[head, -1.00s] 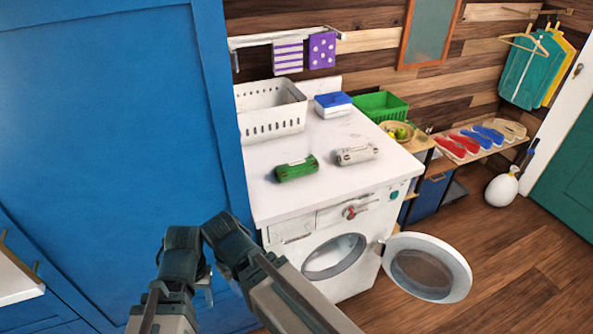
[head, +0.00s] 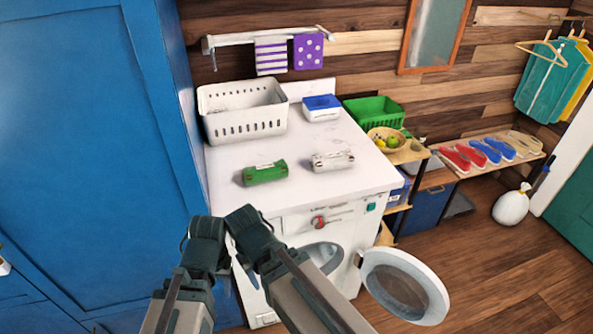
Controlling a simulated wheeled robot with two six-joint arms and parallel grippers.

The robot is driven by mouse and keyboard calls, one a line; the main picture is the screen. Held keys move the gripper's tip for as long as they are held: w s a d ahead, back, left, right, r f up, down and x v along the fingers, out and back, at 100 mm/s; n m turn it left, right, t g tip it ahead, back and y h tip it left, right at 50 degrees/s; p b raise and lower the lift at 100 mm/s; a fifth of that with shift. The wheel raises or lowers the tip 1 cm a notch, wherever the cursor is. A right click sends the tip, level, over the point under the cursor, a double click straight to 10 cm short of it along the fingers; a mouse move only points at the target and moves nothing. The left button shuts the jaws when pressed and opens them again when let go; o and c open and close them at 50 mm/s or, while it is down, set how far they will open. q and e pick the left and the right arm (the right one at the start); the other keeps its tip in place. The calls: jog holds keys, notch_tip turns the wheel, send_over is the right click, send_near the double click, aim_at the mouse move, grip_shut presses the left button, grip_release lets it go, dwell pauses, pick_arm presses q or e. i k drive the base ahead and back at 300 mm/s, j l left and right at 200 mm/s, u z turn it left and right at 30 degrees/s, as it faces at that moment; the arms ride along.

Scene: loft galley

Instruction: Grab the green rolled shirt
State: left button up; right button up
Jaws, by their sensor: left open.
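The green rolled shirt (head: 264,173) lies on the white top of the washing machine (head: 225,166), near its front edge. A white-grey rolled shirt (head: 333,161) lies to its right, apart from it. My left gripper (head: 207,238) is low in front of the machine, open and empty, clear of the green roll. My right arm's dark end (head: 250,230) is close beside it, and its jaws cannot be made out. Neither arm touches a roll.
A white basket (head: 243,110) and a blue-lidded box (head: 321,107) stand at the back of the top. A tall blue cabinet (head: 90,150) is on the left. The machine's round door (head: 405,286) hangs open at the front right. A green crate (head: 374,112) is behind right.

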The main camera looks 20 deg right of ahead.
aim_at(269, 172)
jog(key=l, duration=0.9)
jog(key=k+l, duration=0.1)
jog(key=l, duration=0.75)
jog(key=l+u, duration=0.1)
jog(key=l, duration=0.8)
jog(key=i+l, duration=0.15)
jog(key=l, duration=0.2)
jog(key=i+l, duration=0.1)
jog(key=l, duration=0.25)
jog(key=i+l, duration=0.15)
jog(key=l, duration=0.2)
jog(key=i+l, duration=0.15)
jog(key=l, duration=0.2)
jog(key=i+l, duration=0.1)
jog(key=l, duration=0.25)
jog(key=j, duration=0.7)
jog(key=i+u, duration=0.05)
